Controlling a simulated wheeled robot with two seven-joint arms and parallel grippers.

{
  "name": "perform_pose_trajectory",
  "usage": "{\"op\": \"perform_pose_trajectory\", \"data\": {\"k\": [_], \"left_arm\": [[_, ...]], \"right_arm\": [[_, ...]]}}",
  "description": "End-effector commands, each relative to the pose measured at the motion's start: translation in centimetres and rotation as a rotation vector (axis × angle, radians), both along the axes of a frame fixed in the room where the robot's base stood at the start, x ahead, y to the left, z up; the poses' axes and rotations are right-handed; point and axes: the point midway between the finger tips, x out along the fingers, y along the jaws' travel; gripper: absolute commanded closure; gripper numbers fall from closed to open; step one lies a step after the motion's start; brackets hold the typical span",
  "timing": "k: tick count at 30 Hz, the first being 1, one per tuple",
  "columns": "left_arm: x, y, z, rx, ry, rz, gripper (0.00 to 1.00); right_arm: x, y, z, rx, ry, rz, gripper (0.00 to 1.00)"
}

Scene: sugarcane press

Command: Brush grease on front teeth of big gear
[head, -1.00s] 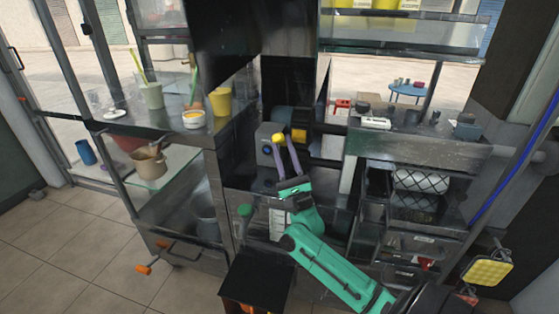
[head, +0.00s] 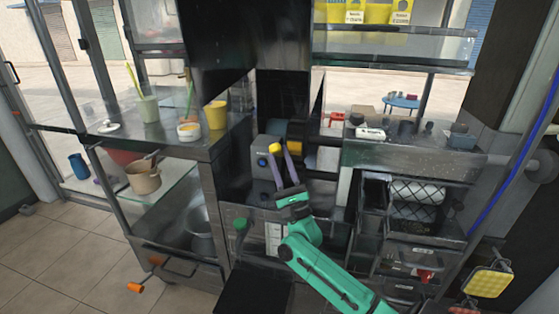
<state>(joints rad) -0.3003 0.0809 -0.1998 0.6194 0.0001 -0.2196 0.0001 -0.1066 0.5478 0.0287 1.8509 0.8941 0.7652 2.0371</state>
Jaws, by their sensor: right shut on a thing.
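My right gripper (head: 279,154) reaches up from below on its green arm, with two long purple fingers. It is shut on a small yellow piece (head: 276,148) at the fingertips. I cannot make out a brush shape or bristles. The fingertips are in front of a grey box (head: 264,163) with a blue knob. Behind it is a dark round part with an orange-yellow band (head: 295,129). Gear teeth and grease cannot be told apart at this size. My left gripper is not in view.
A steel counter at left holds a yellow cup (head: 216,115), a white bowl (head: 189,131) and a pale green cup (head: 149,108). A beige pot (head: 143,177) stands on the glass shelf below. A rack with drawers (head: 415,205) stands at right. A crank with orange handle (head: 135,287) sticks out low left.

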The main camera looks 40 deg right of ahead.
Motion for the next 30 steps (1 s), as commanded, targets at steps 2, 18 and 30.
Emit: {"op": "perform_pose_trajectory", "data": {"k": [2, 18, 30], "left_arm": [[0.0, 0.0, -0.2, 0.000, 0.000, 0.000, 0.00], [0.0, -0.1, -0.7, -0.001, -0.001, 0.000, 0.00], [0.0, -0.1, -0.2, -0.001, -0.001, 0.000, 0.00]], "right_arm": [[0.1, -0.1, 0.0, -0.001, -0.001, 0.000, 1.00], [0.6, -0.9, 0.0, -0.001, 0.001, 0.000, 1.00], [-2.1, -2.5, 0.1, 0.000, 0.001, 0.001, 1.00]]}}
